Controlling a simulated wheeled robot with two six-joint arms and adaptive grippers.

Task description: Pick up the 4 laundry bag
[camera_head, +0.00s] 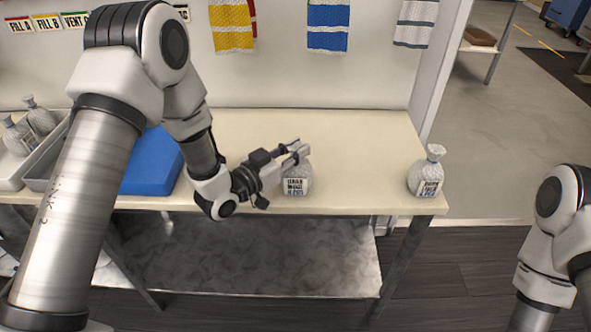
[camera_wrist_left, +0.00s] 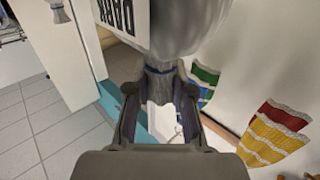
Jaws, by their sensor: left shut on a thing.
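A grey-white laundry bag (camera_head: 297,182) with a printed label is at the middle front of the table. My left gripper (camera_head: 297,151) is shut on its gathered top. In the left wrist view the bag's neck (camera_wrist_left: 159,84) sits between the two fingers, with the bag's body beyond. I cannot tell whether its bottom touches the table. A second bag (camera_head: 427,173) stands upright at the table's right front corner. More bags (camera_head: 18,137) stand in a tray at the far left. My right gripper is out of view.
The cream table (camera_head: 365,150) is clear between the two front bags. A blue block-like item (camera_head: 152,165) lies left of my gripper. The tray (camera_head: 45,160) is at the left end. Coloured towels (camera_head: 328,25) hang on the wall behind. A metal shelf (camera_head: 250,255) is below.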

